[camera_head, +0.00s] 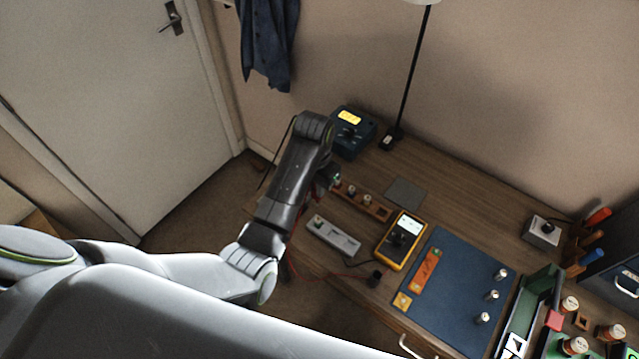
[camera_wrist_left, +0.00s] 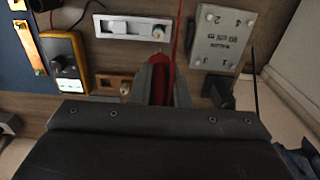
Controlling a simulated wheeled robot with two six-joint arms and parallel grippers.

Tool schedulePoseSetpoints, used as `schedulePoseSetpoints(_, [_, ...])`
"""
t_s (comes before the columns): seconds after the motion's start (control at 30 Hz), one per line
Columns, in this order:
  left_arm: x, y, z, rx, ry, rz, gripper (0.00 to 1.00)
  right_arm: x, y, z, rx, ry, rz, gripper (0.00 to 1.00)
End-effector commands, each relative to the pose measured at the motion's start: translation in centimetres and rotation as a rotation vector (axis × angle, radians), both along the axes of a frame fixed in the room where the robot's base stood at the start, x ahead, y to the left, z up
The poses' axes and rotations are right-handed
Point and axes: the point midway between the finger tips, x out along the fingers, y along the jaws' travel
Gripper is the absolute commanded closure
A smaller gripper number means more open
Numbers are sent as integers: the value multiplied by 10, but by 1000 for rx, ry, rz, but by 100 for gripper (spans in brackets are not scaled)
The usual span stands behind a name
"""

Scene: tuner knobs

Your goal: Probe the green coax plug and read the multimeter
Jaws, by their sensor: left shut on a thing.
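My left gripper (camera_wrist_left: 160,82) is shut on a red probe (camera_wrist_left: 160,65), whose red lead runs up the wrist view. In the head view the left gripper (camera_head: 325,181) is over the far left of the desk, mostly hidden by its arm. The yellow multimeter (camera_head: 400,241) lies on the desk; its screen is lit but too small to read. A wooden rack (camera_head: 376,210) holds several metal plugs beside the gripper. A small green spot shows next to the gripper, and I cannot tell if it is the green plug. My right gripper is not in view.
A dark blue box with a yellow display (camera_head: 350,118) and a lamp (camera_head: 408,85) stand behind. A blue mat (camera_head: 455,290) with knobs lies right of the multimeter. A red lead crosses the front left edge.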

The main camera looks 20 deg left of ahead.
Motion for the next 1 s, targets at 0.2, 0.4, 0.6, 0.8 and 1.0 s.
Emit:
schedulePoseSetpoints(0.2, [-1,1,-15,1,2,0,100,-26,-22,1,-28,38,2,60])
schedulePoseSetpoints(0.4, [-1,1,-36,1,2,1,100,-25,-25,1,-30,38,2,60])
schedulePoseSetpoints(0.6, [0,1,-49,1,1,1,100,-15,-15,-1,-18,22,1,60])
schedulePoseSetpoints(0.8, [0,1,-53,1,0,1,100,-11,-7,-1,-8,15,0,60])
schedulePoseSetpoints(1.0, [0,1,-53,1,0,1,100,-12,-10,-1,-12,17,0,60])
